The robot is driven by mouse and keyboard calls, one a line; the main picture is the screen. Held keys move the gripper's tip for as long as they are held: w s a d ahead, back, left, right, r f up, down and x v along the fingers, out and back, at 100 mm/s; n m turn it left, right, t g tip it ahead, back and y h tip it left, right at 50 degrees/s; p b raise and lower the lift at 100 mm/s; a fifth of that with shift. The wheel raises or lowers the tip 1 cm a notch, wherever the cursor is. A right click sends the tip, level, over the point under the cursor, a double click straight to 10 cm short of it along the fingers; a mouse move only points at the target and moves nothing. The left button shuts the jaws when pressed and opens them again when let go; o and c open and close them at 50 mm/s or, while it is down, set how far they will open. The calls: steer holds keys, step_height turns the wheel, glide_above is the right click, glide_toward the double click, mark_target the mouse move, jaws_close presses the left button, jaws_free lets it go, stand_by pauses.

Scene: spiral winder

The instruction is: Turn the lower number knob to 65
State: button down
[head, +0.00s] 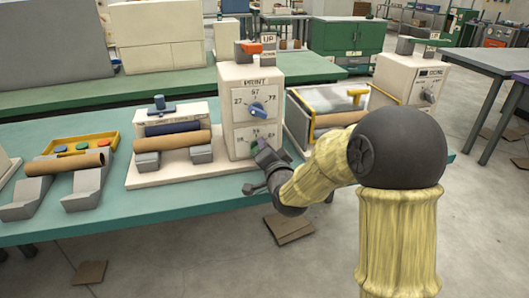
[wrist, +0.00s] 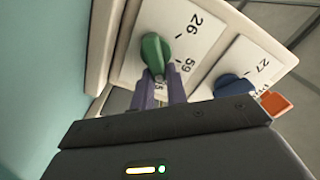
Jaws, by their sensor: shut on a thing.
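The cream control box marked PRINT (head: 251,78) stands on the table with two number dials on its front. The lower knob is green (wrist: 155,52); in the wrist view the numbers 26 and 59 show beside it, and another number is partly hidden by my fingers. My gripper (wrist: 160,88) is shut on this green knob, with its purple fingers around the knob's near end. In the head view my gripper (head: 261,150) covers most of the lower dial. The upper knob is blue (head: 257,109), with 27, 97 and another number around it; it also shows in the wrist view (wrist: 234,86).
An orange part (head: 249,47) sits on top of the box, beside an UP sign (head: 268,39). A winder with a brown roll (head: 172,141) stands left of the box, and a yellow-handled tray (head: 330,105) stands right. The green table's front edge runs below.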

steer(key=shift+d+f+m, duration=0.1)
steer(key=shift+f+m, duration=0.05)
steer(key=shift+m, duration=0.65)
steer(key=c, duration=1.4)
jaws_free()
steer(key=b+v, duration=0.9)
steer(key=v, duration=0.8)
steer(key=shift+s, duration=0.2)
